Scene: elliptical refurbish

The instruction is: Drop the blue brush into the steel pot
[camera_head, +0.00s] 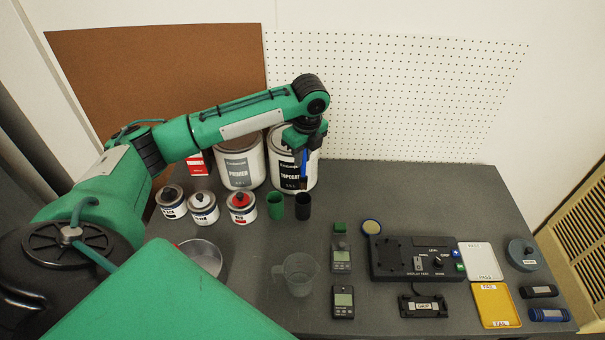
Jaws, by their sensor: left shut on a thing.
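The blue brush (304,164) hangs from my left gripper (304,149), which is shut on it. The gripper points down in front of the white TOPCOAT can, above the small green and black cups. The brush's lower end looks dark and is hard to make out. The steel pot (206,254) appears to be the round grey open vessel on the table at the lower left, its near side hidden by my green arm. The brush is above and to the right of it. My right gripper is not in view.
PRIMER (240,162) and TOPCOAT (282,178) cans stand at the back, with several small jars in front. A green cup (275,206), a black cup (303,207) and a clear beaker (299,274) stand mid-table. A black control box (400,270) and trays fill the right.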

